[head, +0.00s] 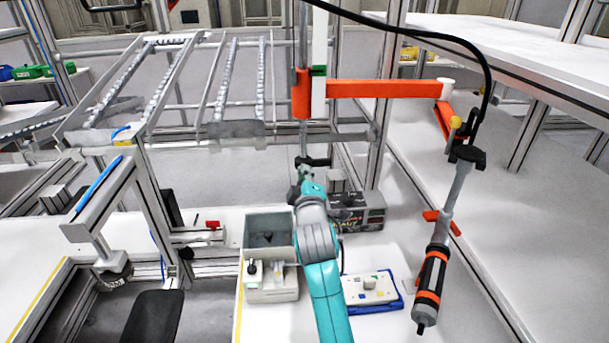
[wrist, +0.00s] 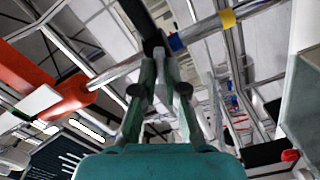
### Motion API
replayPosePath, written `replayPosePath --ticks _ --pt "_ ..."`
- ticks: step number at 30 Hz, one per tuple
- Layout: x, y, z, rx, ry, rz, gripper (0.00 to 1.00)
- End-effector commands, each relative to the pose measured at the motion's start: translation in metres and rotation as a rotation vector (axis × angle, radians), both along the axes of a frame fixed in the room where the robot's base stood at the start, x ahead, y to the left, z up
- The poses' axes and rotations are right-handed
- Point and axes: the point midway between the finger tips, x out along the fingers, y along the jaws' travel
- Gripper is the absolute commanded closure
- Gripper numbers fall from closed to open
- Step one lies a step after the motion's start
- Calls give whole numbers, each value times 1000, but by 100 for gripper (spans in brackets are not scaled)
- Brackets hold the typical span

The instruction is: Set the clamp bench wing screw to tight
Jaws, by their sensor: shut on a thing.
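My gripper (wrist: 158,68) is at a metal pole (wrist: 125,67), below a red collar (wrist: 70,95). Its two green fingers are shut on a small black part (wrist: 152,42) at the pole, which I take to be the wing screw. Its wings and their angle are hidden by the fingertips. In the head view, my gripper (head: 306,186) is at the pole's lower part, just below a black clamp piece (head: 314,162). I cannot tell from either view how tight the screw is.
An orange arm (head: 385,89) extends right from the pole, with a hanging screwdriver tool (head: 432,280). A grey bin (head: 268,229), a grey device (head: 360,218) and a blue-edged tray (head: 371,292) surround my arm on the white bench. A roller rack (head: 190,90) stands at back left.

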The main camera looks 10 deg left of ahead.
Motion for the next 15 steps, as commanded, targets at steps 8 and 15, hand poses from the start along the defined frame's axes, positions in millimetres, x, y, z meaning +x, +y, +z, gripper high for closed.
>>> replayPosePath --ticks 8,15 --pt "0 0 -1 -226 -65 0 100" --pt "0 1 -1 -361 -104 0 100"
